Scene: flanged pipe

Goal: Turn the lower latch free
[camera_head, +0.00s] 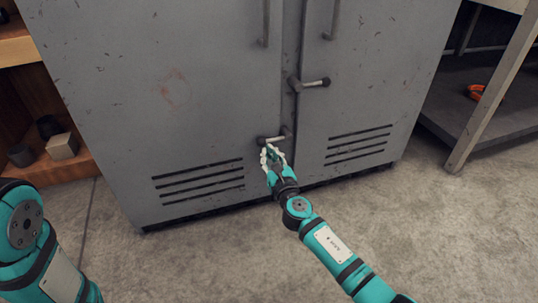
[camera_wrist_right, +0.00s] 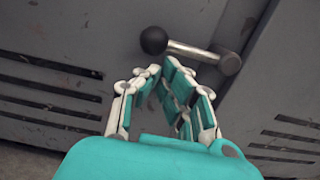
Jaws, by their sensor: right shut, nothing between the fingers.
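The lower latch (camera_head: 273,139) is a short metal lever with a dark ball knob at its left end and a dark pivot at its right, low on the grey cabinet (camera_head: 190,100). It lies roughly level across the seam between the doors. In the right wrist view the latch (camera_wrist_right: 195,51) shows whole, just beyond my fingertips. My right gripper (camera_head: 268,152) is just below the latch, its tips drawn together with nothing between them; it also shows in the wrist view (camera_wrist_right: 161,70). My left gripper is out of view; only part of that arm shows at the lower left.
An upper latch (camera_head: 312,83) crosses the seam higher up, below two vertical door handles (camera_head: 266,22). Shelves with small items (camera_head: 61,147) stand at the left. The concrete floor in front is clear.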

